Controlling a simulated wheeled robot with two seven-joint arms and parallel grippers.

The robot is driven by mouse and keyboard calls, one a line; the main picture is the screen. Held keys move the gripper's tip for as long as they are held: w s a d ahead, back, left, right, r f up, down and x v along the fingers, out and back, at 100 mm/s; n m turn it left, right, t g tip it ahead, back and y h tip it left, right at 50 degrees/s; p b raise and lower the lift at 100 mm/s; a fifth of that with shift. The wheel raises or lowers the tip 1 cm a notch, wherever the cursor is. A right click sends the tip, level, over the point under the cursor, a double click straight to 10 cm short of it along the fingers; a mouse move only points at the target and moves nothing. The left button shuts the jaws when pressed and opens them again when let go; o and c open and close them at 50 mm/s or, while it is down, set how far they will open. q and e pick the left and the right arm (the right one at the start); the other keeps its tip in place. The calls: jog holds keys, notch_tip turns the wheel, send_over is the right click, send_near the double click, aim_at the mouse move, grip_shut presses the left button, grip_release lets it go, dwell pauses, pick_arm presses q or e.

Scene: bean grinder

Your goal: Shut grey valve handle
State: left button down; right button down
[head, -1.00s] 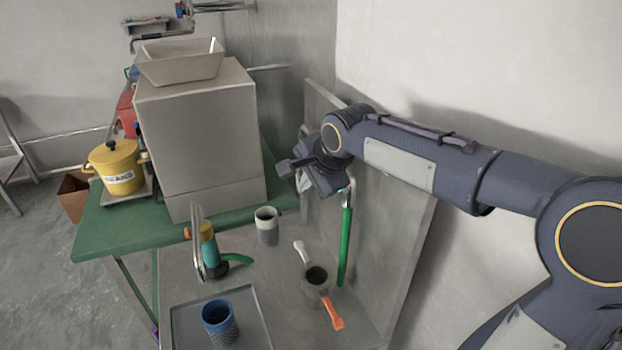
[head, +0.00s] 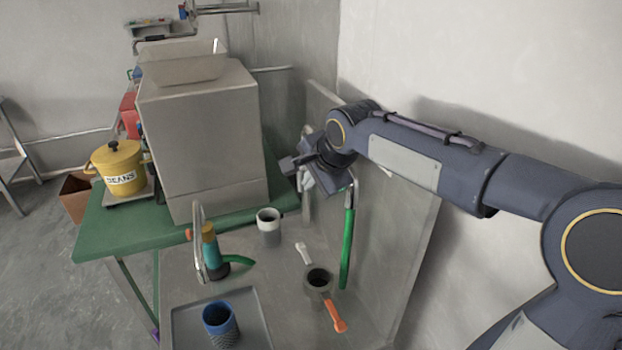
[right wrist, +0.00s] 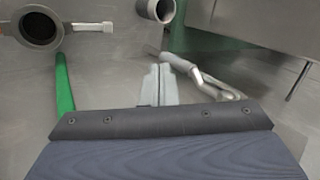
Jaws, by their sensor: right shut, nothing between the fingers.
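My right gripper (head: 308,182) is beside the wall panel above the sink counter, left of the green-sleeved pipe. Its pale fingers also show in the right wrist view (right wrist: 158,78), pressed together with nothing between them. A grey lever-like handle on pipework (right wrist: 205,82) lies just right of the fingertips in the right wrist view. It is very close to them, but I cannot tell whether they touch. In the head view, my gripper and wrist mostly hide this handle. My left gripper is not in view.
The green-sleeved pipe (head: 347,245) hangs close to my right wrist. Below are a grey cup (head: 268,232), an orange-handled portafilter (head: 318,284) and a blue cup (head: 219,322) on a tray. A large grey grinder (head: 205,140) stands left on the green table (head: 95,235).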

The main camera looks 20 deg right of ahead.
jog(key=s+d+r+g+p, duration=0.1)
jog(key=s+r+p, duration=0.2)
jog(key=r, duration=0.2)
jog(key=s+r+g+p, duration=0.2)
jog(key=s+r+p, duration=0.1)
jog(key=r, duration=0.3)
jog(key=w+a+f+m, duration=0.1)
jog(key=w+f, duration=0.6)
jog(key=f, duration=0.3)
jog(key=shift+w+f+p, duration=0.15)
jog(key=shift+f+p, duration=0.05)
jog(key=shift+p, duration=0.2)
jog(key=w+t+b, duration=0.1)
jog(key=b, duration=0.2)
jog(key=shift+f, duration=0.1)
